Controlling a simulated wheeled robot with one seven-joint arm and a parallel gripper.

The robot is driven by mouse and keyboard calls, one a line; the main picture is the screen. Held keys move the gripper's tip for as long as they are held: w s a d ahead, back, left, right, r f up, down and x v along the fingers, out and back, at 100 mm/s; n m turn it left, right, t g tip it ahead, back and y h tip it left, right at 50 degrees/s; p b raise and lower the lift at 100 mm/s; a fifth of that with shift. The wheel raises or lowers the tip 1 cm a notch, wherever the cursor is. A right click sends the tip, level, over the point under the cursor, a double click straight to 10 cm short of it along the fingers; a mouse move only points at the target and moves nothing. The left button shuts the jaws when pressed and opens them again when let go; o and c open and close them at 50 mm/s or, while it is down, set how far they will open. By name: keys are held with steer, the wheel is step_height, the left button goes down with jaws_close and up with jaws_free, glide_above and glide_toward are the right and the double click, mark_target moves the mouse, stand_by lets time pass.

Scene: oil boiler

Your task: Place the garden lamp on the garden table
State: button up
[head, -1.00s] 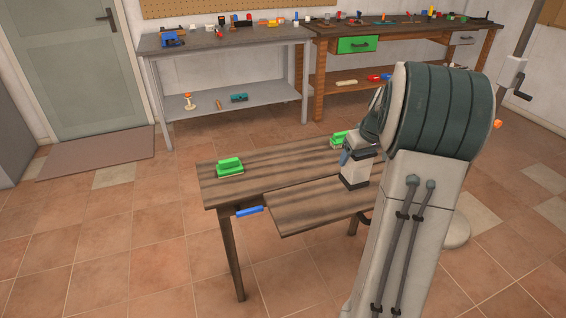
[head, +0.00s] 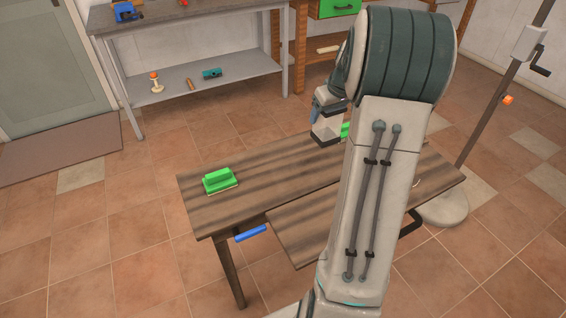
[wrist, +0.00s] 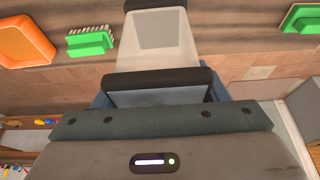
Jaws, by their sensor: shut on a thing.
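The garden lamp, a pale lantern with dark bands, (head: 326,127) is upright near the far edge of the wooden garden table (head: 235,207). In the wrist view the lamp (wrist: 157,48) fills the top middle, with wood behind it. My gripper (head: 328,104) is shut on its upper part. Its fingertips are mostly hidden. I cannot tell whether the lamp's base touches the tabletop. My arm covers the table's right-middle part.
Another brush (head: 345,130) is partly hidden beside the lamp. An orange tray (wrist: 25,42) shows in the wrist view. A blue handle (head: 251,233) is under the near edge. A grey workbench (head: 190,75) stands behind.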

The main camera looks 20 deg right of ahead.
steer(key=shift+a+f, duration=0.15)
steer(key=shift+a, duration=0.25)
steer(key=shift+w+a+f+p, duration=0.2)
steer(key=shift+w+a+f, duration=0.1)
steer(key=shift+a+f, duration=1.5)
steer(key=shift+w+a+f+p, duration=0.25)
steer(key=shift+a+f, duration=1.45)
steer(key=shift+a, duration=0.1)
steer(key=shift+w+a+f+p, duration=0.2)
steer(key=shift+w+a+f, duration=0.1)
steer(key=shift+a+f, duration=1.5)
steer(key=shift+f, duration=0.1)
steer(key=o, duration=1.2)
